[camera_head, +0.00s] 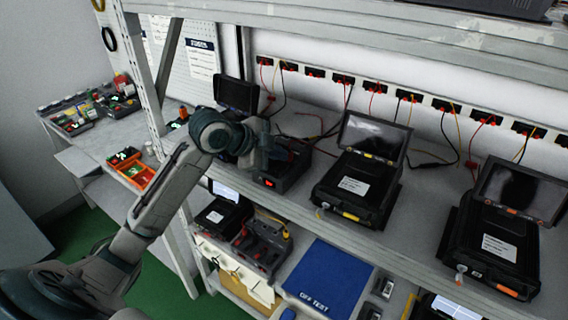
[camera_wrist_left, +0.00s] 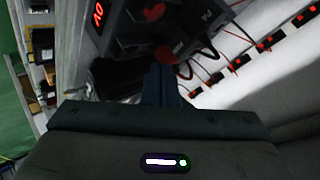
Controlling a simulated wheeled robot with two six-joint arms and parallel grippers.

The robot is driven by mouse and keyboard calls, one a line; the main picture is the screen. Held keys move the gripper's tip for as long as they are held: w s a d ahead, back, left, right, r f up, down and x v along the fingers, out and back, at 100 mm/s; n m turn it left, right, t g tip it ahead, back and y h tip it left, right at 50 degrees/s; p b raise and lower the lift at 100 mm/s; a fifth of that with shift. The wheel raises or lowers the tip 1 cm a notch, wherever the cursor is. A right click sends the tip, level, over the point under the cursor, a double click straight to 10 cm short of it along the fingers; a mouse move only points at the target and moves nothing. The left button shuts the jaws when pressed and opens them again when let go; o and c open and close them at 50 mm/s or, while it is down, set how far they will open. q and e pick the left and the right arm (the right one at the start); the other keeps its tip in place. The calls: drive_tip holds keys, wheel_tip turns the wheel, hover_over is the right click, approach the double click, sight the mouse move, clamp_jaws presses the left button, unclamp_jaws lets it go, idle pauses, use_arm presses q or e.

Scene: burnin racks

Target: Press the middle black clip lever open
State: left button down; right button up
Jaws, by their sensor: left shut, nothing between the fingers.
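A dark tester unit (camera_head: 294,170) with a lit red display stands on the upper shelf, partly behind my left gripper (camera_head: 264,162). In the left wrist view the unit (camera_wrist_left: 132,20) shows its display at the upper left and red levers (camera_wrist_left: 154,12) on its face. Another red lever (camera_wrist_left: 166,53) shows right above my left fingertips (camera_wrist_left: 163,68). My left gripper is shut and empty, pointing at the unit's lever side. I cannot tell whether it touches. The middle black clip lever cannot be made out; the fingers and dark shading cover that area. My right gripper is not in view.
Two black cases with raised screens (camera_head: 358,186) (camera_head: 496,232) stand to the right on the shelf. A row of sockets (camera_head: 343,78) with red, yellow and black wires runs along the wall behind. A rack post (camera_head: 150,75) stands left. A blue mat (camera_head: 326,277) lies on the lower shelf.

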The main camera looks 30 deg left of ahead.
sight(277, 168)
use_arm(q)
drive_tip(key=shift+s+r+p, duration=0.2)
drive_tip(key=shift+r+p, duration=1.05)
drive_tip(key=shift+r, duration=0.05)
drive_tip(key=shift+s+r+p, duration=0.15)
drive_tip(key=shift+r+p, duration=1.05)
drive_tip(key=shift+r, duration=0.05)
drive_tip(key=shift+f, duration=0.1)
